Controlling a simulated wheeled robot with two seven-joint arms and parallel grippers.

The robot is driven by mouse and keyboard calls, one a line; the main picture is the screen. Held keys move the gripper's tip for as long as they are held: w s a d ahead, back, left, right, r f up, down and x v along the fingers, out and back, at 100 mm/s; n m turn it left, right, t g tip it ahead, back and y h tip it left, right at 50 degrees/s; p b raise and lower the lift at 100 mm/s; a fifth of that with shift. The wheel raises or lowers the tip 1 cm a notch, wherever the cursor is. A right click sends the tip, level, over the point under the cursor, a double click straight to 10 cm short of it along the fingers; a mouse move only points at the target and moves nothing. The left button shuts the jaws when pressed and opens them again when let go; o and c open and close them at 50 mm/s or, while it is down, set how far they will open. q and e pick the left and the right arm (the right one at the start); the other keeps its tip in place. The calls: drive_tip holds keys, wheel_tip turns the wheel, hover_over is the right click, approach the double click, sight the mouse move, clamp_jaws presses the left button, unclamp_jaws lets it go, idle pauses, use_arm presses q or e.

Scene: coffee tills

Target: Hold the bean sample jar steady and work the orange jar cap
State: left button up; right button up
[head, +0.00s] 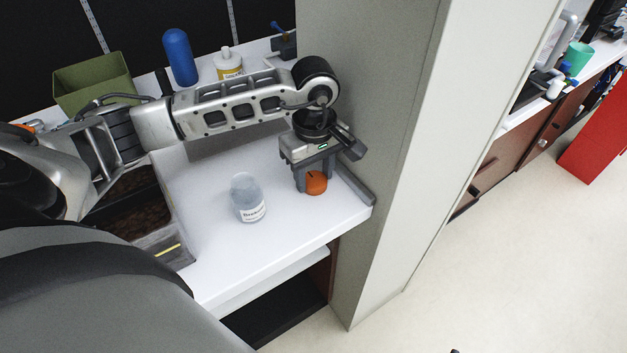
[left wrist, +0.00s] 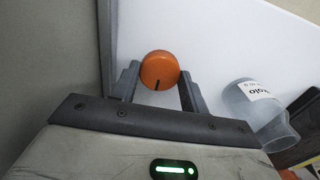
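The bean sample jar (head: 249,200) is clear with a white label and stands upright on the white counter, apart from the cap. It also shows at the right of the left wrist view (left wrist: 258,108), with no cap on it. The orange jar cap (head: 316,183) is at the counter's right part. My left gripper (head: 315,178) points down with a finger on each side of the cap. In the left wrist view the cap (left wrist: 160,68), with a dark mark, fills the gap between the fingertips. Whether it touches the counter is unclear. My right gripper is not seen.
A grey pillar (head: 375,130) rises close to the right of my left gripper. A green bin (head: 95,85), a blue cylinder (head: 180,57) and a yellow-labelled bottle (head: 228,64) stand at the back. A bin of brown beans (head: 135,205) is left of the jar.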

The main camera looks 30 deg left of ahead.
sight(314, 179)
use_arm(q)
drive_tip(key=c, duration=0.3)
drive_tip(key=shift+r+p, duration=1.15)
drive_tip(key=shift+r, duration=0.9)
